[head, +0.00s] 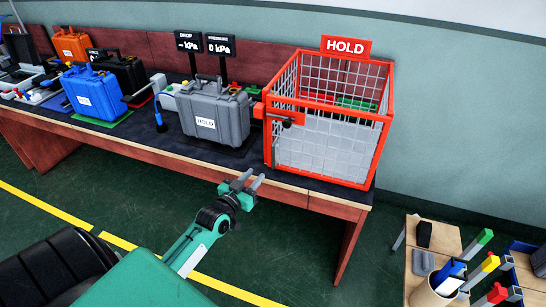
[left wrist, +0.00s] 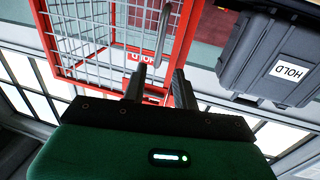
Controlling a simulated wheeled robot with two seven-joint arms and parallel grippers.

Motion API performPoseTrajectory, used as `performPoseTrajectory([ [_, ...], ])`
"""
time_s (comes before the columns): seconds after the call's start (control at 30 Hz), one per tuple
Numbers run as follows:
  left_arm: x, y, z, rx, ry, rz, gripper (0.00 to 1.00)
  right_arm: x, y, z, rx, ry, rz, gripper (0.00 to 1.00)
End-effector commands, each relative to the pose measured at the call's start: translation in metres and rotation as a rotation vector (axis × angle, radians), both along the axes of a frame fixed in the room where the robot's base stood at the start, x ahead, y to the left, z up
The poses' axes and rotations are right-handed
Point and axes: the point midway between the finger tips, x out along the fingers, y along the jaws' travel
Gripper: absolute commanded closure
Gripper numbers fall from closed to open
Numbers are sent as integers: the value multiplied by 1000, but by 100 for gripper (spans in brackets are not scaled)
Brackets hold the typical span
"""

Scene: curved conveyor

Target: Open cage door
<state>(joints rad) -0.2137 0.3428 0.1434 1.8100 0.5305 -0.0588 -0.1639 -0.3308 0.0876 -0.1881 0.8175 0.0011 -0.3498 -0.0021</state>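The red wire cage (head: 384,125) stands at the right end of the bench, with a red HOLD sign (head: 346,46) on top. Its mesh front door (head: 325,150) looks closed. A red latch piece with a dark knob (head: 287,121) sits at the upper left of the front. My left gripper (head: 252,182) is open and empty, in front of the bench, below and left of the cage, apart from it. In the left wrist view, its two fingers (left wrist: 159,88) stand apart, with the cage (left wrist: 88,75) beyond them. My right gripper is not in view.
A grey HOLD case (head: 218,115) stands left of the cage. A blue case (head: 92,95) and other cases stand farther left. A wooden stand with tools (head: 435,240) is at the lower right. The floor before the bench is clear.

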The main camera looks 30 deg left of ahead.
Motion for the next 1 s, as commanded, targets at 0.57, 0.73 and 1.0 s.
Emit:
performPoseTrajectory([
  [0.57, 94, 4, 1, 0, 0, 1, 71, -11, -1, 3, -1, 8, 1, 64],
  [0.73, 113, 5, 0, 0, 2, 0, 71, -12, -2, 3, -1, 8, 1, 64],
  [1.0, 124, 5, -1, 0, 2, 0, 71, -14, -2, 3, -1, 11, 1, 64],
])
